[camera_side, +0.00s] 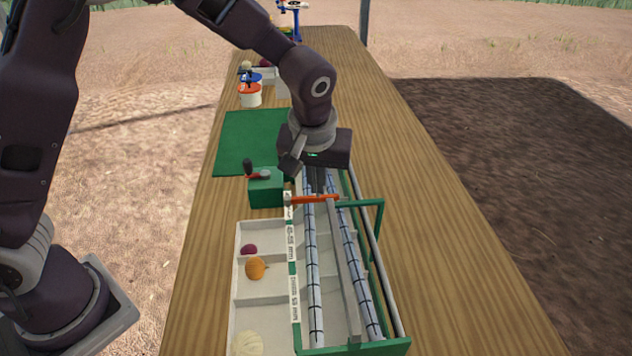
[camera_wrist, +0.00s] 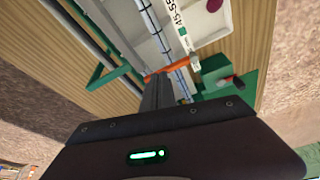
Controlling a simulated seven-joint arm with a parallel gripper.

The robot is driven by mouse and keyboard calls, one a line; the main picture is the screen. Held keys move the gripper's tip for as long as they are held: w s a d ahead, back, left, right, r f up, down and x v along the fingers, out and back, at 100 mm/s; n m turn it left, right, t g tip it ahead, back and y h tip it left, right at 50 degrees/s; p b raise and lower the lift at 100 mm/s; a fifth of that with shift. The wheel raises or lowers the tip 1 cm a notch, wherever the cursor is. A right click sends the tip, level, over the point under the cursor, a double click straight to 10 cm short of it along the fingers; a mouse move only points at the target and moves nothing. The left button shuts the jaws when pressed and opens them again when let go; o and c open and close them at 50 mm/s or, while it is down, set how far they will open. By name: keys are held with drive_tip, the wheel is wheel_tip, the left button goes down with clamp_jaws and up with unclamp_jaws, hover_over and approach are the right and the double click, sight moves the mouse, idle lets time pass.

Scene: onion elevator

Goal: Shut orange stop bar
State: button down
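The orange stop bar (camera_side: 312,199) lies crosswise over the striped rollers of the sorter, near its far end. Its left end meets a grey pivot by the green box, and its right end reaches close to the green cross frame. The bar also shows in the wrist view (camera_wrist: 168,69). My gripper (camera_side: 318,191) points down just behind the bar, with its fingertips very near or touching it. In the wrist view the dark fingers (camera_wrist: 157,82) look pressed together, with nothing visible between them. The fingertips' exact contact with the bar is hidden.
The green box (camera_side: 266,190) with a red-and-black crank stands left of the bar. A white tray (camera_side: 240,262) holds a purple onion, an orange onion and a pale one. The green frame (camera_side: 381,225) rises on the right. The table's right side is clear.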

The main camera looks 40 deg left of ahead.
drive_tip(key=s+d+r, duration=0.4)
drive_tip(key=s+r, duration=0.2)
drive_tip(key=r, duration=0.4)
drive_tip(key=s+a+r+m+h, duration=0.2)
drive_tip(key=s+a+r, duration=0.4)
drive_tip(key=s+a, duration=0.3)
drive_tip(key=s+a+f+m+t, duration=0.1)
drive_tip(key=s+a+m+t, duration=0.1)
drive_tip(key=s, duration=1)
drive_tip(key=shift+a+f+m+t, duration=0.3)
drive_tip(key=shift+a+m, duration=0.45)
drive_tip(key=shift+m, duration=0.15)
